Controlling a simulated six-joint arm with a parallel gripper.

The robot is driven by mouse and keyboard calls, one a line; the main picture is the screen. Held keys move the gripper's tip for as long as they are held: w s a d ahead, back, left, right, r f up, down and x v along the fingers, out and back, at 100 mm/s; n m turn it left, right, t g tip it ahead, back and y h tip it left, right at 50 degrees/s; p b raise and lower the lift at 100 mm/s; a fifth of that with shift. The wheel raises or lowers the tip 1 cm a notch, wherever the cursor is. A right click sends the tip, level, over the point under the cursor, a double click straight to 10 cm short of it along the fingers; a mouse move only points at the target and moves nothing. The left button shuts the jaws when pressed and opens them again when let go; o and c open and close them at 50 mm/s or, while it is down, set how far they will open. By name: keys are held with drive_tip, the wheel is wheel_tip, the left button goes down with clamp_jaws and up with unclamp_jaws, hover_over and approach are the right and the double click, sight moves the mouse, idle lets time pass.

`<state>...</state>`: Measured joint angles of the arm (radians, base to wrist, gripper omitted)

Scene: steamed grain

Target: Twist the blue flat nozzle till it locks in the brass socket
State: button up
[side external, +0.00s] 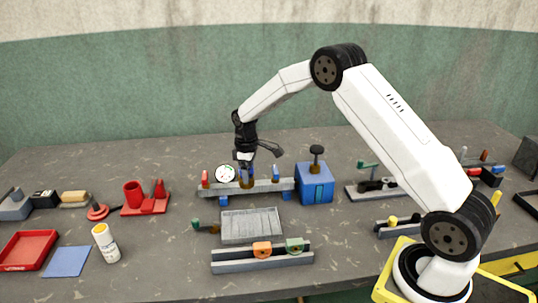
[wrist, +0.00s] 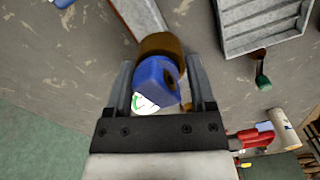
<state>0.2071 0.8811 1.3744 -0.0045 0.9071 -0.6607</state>
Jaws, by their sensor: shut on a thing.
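The blue flat nozzle (wrist: 152,78) sits between the two fingers of my gripper (wrist: 160,88) in the wrist view, and the fingers are shut on it. The round brass socket (wrist: 160,44) is right beyond the nozzle, and the two meet or overlap in this view. I cannot tell how deep the nozzle sits or whether it is locked. In the side external view my gripper (side external: 245,166) points down over the brass socket (side external: 246,182) on the grey rail (side external: 272,186). The nozzle is small and mostly hidden there.
A white-faced gauge (side external: 225,173) stands left of my gripper, close by. Red (side external: 205,178) and blue (side external: 276,172) upright parts stand along the rail. A blue box (side external: 314,183) with a black knob is to the right. A grey ribbed tray (side external: 250,226) lies in front.

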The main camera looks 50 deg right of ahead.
drive_tip(key=shift+w+a+r, duration=0.2)
drive_tip(key=shift+w+a, duration=0.1)
drive_tip(key=shift+w, duration=0.2)
drive_tip(key=shift+a+m, duration=0.1)
drive_tip(key=shift+m, duration=1.2)
drive_tip(key=shift+s, duration=0.1)
drive_tip(key=shift+m, duration=1)
drive_tip(key=shift+s, duration=0.1)
drive_tip(key=shift+c, duration=0.5)
drive_tip(key=shift+s+f+m, duration=0.1)
drive_tip(key=shift+f+m, duration=0.05)
drive_tip(key=shift+m, duration=0.15)
